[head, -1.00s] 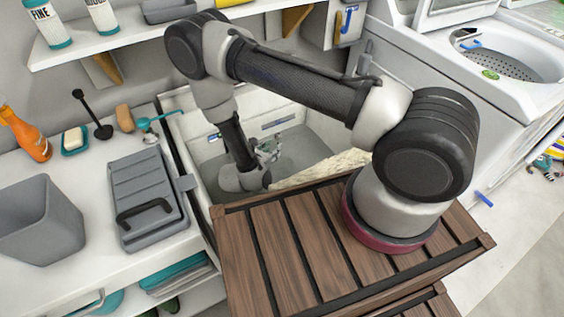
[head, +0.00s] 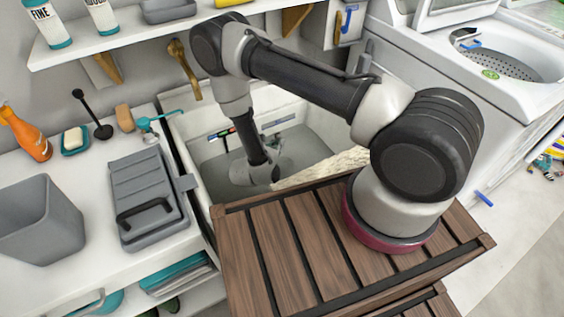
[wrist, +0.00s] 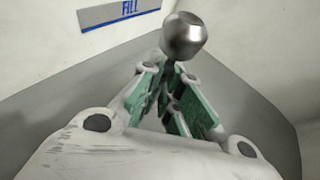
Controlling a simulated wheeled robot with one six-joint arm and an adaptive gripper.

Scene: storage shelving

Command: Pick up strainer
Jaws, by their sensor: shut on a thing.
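In the wrist view my gripper (wrist: 173,98) has its green-padded fingers closed around a thin dark stem. A rounded metal knob, which looks like the top of the strainer (wrist: 184,38), sticks out beyond the fingertips. The rest of the strainer is hidden by the fingers and the gripper body. In the head view my arm reaches down into the sink basin (head: 210,185). I cannot make out the strainer clearly there.
A blue FILL label (wrist: 120,12) is on the sink wall close by. A brass tap (head: 184,70) hangs above the basin. A slatted wooden top (head: 300,235) borders the front. A grey lidded box (head: 147,195) and a bin (head: 38,220) stand on the left counter.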

